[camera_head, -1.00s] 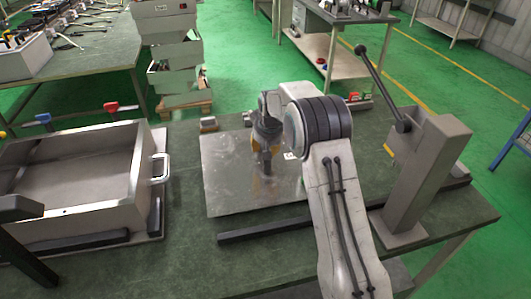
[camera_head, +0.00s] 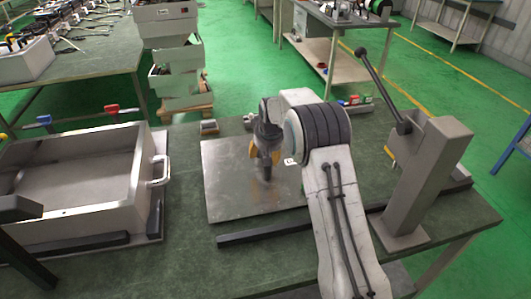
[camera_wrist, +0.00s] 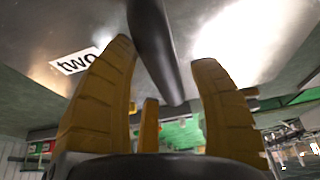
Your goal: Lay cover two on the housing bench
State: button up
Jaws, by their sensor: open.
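Cover two is a flat, shiny metal plate (camera_head: 232,195) lying level over the green bench top (camera_head: 190,265), in the middle of the head view. Its printed "two" label (camera_wrist: 75,62) shows in the wrist view. A dark bar-shaped handle (camera_wrist: 158,50) stands out from the plate. My gripper (camera_head: 266,162) is over the middle of the plate.
An open metal box with a handle (camera_head: 160,172) stands left of the plate. A black bar (camera_head: 265,231) lies along the plate's near side. A grey post with a lever (camera_head: 425,180) stands at the right.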

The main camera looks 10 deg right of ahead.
jog(key=s+r+b, duration=0.1)
jog(key=s+r, duration=1.1)
jog(key=r, duration=0.3)
jog(key=s+f, duration=0.2)
jog(key=s, duration=2.8)
jog(key=shift+s+g, duration=0.15)
jog(key=shift+g, duration=0.15)
